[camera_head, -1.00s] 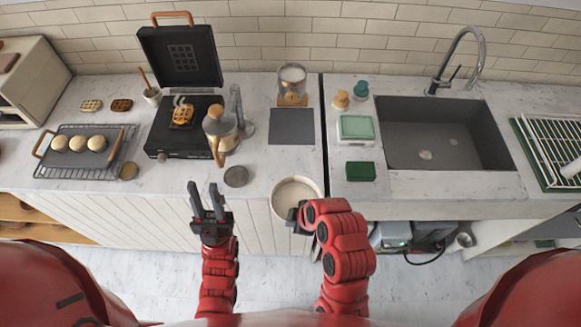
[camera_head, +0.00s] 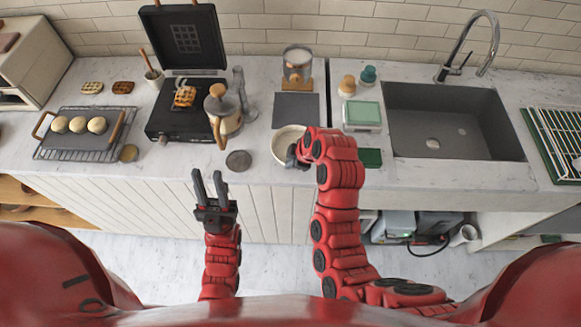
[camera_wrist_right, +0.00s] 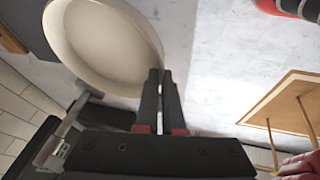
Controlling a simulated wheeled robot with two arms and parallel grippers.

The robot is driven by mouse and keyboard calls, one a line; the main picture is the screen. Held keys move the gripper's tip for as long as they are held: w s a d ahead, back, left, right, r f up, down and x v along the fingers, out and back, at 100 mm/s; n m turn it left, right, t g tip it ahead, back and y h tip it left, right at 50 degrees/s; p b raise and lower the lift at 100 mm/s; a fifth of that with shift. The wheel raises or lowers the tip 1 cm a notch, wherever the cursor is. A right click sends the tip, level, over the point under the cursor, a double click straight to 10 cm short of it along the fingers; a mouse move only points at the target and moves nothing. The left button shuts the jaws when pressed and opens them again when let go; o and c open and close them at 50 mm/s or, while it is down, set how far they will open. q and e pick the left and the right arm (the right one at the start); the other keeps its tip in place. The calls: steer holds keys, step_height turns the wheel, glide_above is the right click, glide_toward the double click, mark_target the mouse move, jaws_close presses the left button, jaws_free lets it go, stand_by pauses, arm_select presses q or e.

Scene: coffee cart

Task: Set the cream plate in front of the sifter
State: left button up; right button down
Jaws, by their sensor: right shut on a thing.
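The cream plate (camera_head: 285,140) is a round, shallow dish over the front of the counter, just below the dark grey mat (camera_head: 296,108). My right gripper (camera_head: 294,156) is shut on its near right rim. The right wrist view shows the plate (camera_wrist_right: 100,40) tilted, with the two fingers (camera_wrist_right: 160,78) closed together at its rim. A canister on a wooden base (camera_head: 297,65), which looks like the sifter, stands at the back behind the mat. My left gripper (camera_head: 209,186) is open and empty in front of the counter.
A dark round disc (camera_head: 238,160) lies left of the plate. A kettle (camera_head: 222,115) and waffle maker (camera_head: 186,105) stand further left. A green box (camera_head: 370,158), a scale-like green-topped box (camera_head: 362,115) and the sink (camera_head: 450,120) are to the right.

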step_height(320, 180, down, 3)
steer(key=shift+w+f, duration=0.15)
steer(key=shift+f, duration=0.05)
steer(key=shift+f, duration=0.1)
steer(key=c, duration=1)
jaws_free()
steer(key=shift+c, duration=0.2)
